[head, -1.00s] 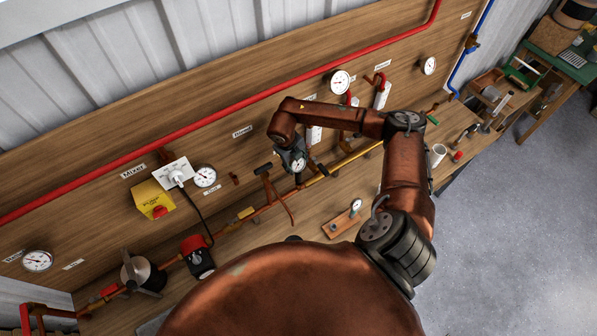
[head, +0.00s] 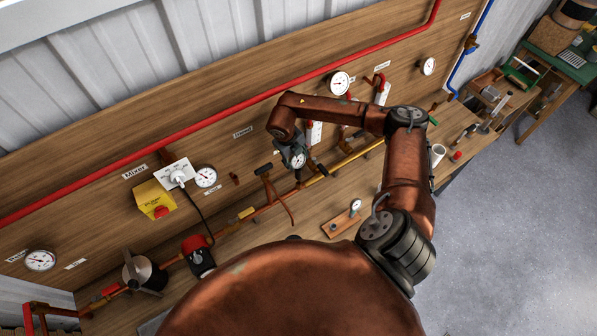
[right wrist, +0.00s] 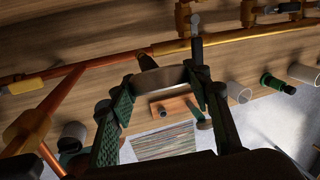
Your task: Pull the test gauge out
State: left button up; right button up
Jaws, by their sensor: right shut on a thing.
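The test gauge (head: 298,160) has a round white dial and sits by the copper pipe run at the middle of the bench. My right gripper (head: 297,157) reaches down over it from the wall side and is shut on it. In the right wrist view the gauge body (right wrist: 160,79) shows edge-on as a grey band between the green-padded fingers (right wrist: 160,100). Its lower end lies close to the pipe (right wrist: 90,66); I cannot tell whether it is still seated there. My left gripper is not in view.
A wooden block with a small gauge (head: 355,205) lies on the bench in front. A black-handled valve (head: 264,169) stands left of my gripper. A white cup (head: 438,152) stands right.

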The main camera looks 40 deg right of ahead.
jog(key=shift+d+p+v, duration=0.2)
jog(key=shift+p+v, duration=0.05)
jog(key=shift+v, duration=0.5)
jog(key=shift+d+p+v, duration=0.15)
jog(key=shift+p+v, duration=0.05)
jog(key=shift+v, duration=0.5)
jog(key=shift+r, duration=0.1)
